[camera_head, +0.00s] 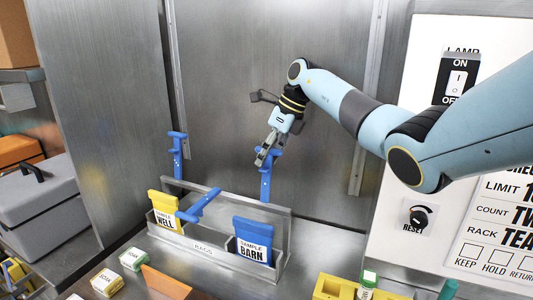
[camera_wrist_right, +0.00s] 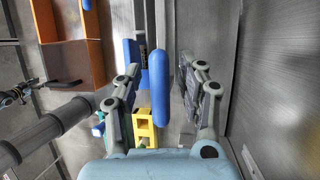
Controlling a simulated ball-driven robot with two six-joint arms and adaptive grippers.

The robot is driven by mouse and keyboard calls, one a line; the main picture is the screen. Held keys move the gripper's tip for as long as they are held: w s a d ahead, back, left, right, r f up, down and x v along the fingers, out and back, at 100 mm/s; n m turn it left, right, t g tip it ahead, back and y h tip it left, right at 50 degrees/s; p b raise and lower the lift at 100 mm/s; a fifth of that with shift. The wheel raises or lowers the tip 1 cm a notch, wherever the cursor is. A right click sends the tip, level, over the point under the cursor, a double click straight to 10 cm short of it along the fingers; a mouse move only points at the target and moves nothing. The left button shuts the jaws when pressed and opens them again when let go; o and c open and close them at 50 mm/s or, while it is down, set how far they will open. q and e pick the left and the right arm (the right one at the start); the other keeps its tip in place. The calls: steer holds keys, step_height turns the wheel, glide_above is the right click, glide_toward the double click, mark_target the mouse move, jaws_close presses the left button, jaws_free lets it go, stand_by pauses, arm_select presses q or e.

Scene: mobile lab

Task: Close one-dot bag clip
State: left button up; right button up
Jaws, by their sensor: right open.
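A blue upright clip (camera_head: 265,185) stands at the back of the bag rack, right of centre. My right gripper (camera_head: 266,155) is at its top end, its fingers open; in the wrist view a long blue bar (camera_wrist_right: 160,88) lies between the open fingers (camera_wrist_right: 160,100). I cannot tell whether they touch it. A second blue upright clip (camera_head: 177,155) stands at the left. A blue bar (camera_head: 202,205) slants up rightward beside the yellow bag (camera_head: 165,220). A blue bag (camera_head: 253,238) sits at the right. No dot marks are readable. My left gripper is not in view.
The grey rack (camera_head: 205,248) holds the bags. Small labelled boxes (camera_head: 107,282) and an orange block (camera_head: 165,284) lie in front. A yellow holder (camera_head: 330,287) stands front right. The metal wall (camera_head: 270,60) is close behind. A control panel (camera_head: 430,185) is at the right.

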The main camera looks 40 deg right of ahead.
steer(key=shift+f, duration=0.1)
jaws_close()
